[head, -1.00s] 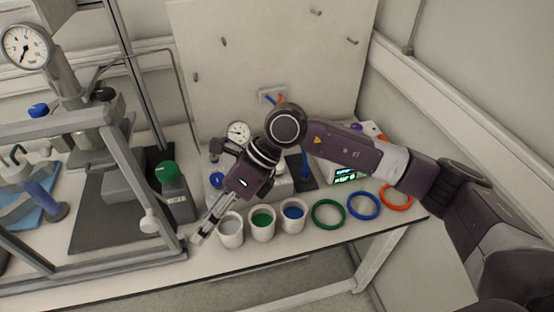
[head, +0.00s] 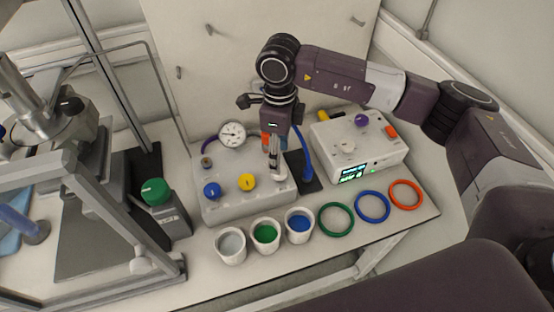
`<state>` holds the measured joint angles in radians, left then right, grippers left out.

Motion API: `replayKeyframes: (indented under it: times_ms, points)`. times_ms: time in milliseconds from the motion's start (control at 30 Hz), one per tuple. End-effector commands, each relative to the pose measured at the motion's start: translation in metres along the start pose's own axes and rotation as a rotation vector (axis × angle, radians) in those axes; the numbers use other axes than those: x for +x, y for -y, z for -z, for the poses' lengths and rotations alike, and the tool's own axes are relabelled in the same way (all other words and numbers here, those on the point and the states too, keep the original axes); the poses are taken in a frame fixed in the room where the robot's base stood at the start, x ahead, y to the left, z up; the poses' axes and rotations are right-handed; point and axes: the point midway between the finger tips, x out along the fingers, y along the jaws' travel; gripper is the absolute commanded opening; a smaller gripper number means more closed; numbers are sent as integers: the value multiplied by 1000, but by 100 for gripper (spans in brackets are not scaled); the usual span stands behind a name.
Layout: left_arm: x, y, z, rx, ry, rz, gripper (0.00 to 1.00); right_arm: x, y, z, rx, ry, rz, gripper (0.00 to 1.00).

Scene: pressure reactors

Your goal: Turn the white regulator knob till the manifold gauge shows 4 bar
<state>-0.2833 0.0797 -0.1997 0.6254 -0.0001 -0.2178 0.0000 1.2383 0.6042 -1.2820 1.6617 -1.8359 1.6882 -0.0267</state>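The grey manifold box (head: 225,204) stands on the bench with a blue knob (head: 212,190) and a yellow knob (head: 247,181) on top. The round white manifold gauge (head: 232,134) rises at its back; its reading is too small to tell. The white regulator knob (head: 281,175) is at the box's right end, partly hidden by my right gripper. My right gripper (head: 275,165) points down with its fingertips at this knob. The fingers look close together, and I cannot tell whether they grip it. My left gripper is not in view.
Three white cups (head: 231,257) stand in front of the box. Green, blue and orange rings (head: 372,207) lie to their right. A white device with a lit screen (head: 378,154) stands at the right.

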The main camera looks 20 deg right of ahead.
Motion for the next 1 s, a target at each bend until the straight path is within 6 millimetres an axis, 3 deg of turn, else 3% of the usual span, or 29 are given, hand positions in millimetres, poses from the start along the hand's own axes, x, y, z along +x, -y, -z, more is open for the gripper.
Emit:
replayKeyframes:
  times_ms: [100, 267, 367, 600, 700, 1000]
  points:
    - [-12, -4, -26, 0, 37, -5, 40, 18, -1, 1, 0, -3, -4, 49]
    - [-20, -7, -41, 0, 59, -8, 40, 41, -1, 0, 0, -1, -3, 49]
    - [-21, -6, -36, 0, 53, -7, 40, 51, -1, 0, 0, 0, -2, 49]
    - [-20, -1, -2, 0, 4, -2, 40, 57, -1, 0, -2, 1, -1, 49]
    - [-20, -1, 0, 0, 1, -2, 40, 57, -1, 0, -1, 1, -1, 49]
    - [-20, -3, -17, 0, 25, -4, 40, 57, 0, 0, -1, 2, -1, 16]
